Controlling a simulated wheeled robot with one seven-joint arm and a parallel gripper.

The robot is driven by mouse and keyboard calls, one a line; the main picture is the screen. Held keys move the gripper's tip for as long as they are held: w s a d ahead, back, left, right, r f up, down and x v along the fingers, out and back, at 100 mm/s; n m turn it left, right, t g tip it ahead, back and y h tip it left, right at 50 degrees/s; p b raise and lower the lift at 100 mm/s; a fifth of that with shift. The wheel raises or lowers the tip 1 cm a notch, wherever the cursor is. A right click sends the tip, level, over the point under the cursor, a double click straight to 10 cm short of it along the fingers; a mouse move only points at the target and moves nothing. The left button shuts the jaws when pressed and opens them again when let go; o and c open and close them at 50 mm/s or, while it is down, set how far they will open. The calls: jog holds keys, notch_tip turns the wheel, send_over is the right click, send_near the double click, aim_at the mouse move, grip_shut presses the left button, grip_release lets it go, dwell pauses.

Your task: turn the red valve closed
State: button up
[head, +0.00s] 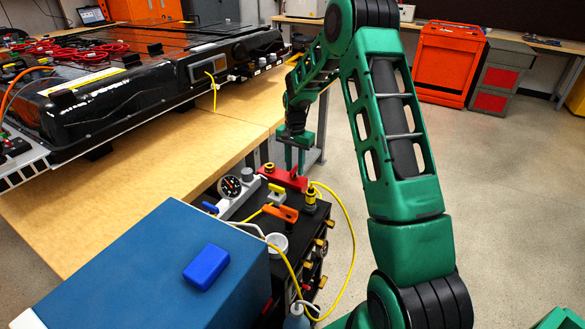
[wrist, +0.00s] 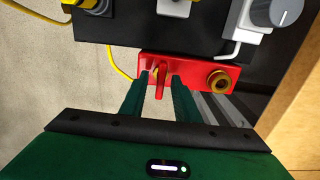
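The red valve is a red block with a brass fitting and a thin red handle. In the head view its block (head: 290,180) sits at the far edge of the black fixture, just below my gripper (head: 295,156). In the wrist view the red block (wrist: 190,68) is upper middle, with the brass fitting (wrist: 219,78) at its right. The red handle (wrist: 161,84) stands between the two green fingers of my gripper (wrist: 162,92). The gripper is open, with a gap visible on each side of the handle. Whether a finger touches the block is unclear.
The black fixture (head: 262,232) also carries a pressure gauge (head: 229,186), an orange part (head: 281,213) and a looping yellow hose (head: 351,235). A blue box (head: 140,265) stands near left. The wooden bench (head: 125,190) lies close beside the fixture. Floor at right is clear.

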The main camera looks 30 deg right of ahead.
aim_at(295, 168)
jog(key=shift+w+r, duration=0.1)
jog(key=shift+r, duration=0.45)
notch_tip(295, 168, up, 10)
jog(key=shift+f, duration=0.2)
dwell(0.5)
jog(key=s+d+r+n, duration=0.1)
jog(key=s+r, duration=0.4)
jog(key=s, duration=0.7)
jog(key=s+d+r+n, duration=0.1)
jog(key=s+r+n, duration=0.1)
jog(key=s+r, duration=0.65)
jog(key=s+a+f+n, duration=0.1)
jog(key=s+f, duration=0.1)
jog(key=s, duration=1)
jog(key=s+a+f+n, duration=0.1)
jog(key=s+a+f, duration=0.1)
jog(key=s, duration=1.1)
jog(key=shift+a+f, duration=0.15)
jog(key=shift+f, duration=0.25)
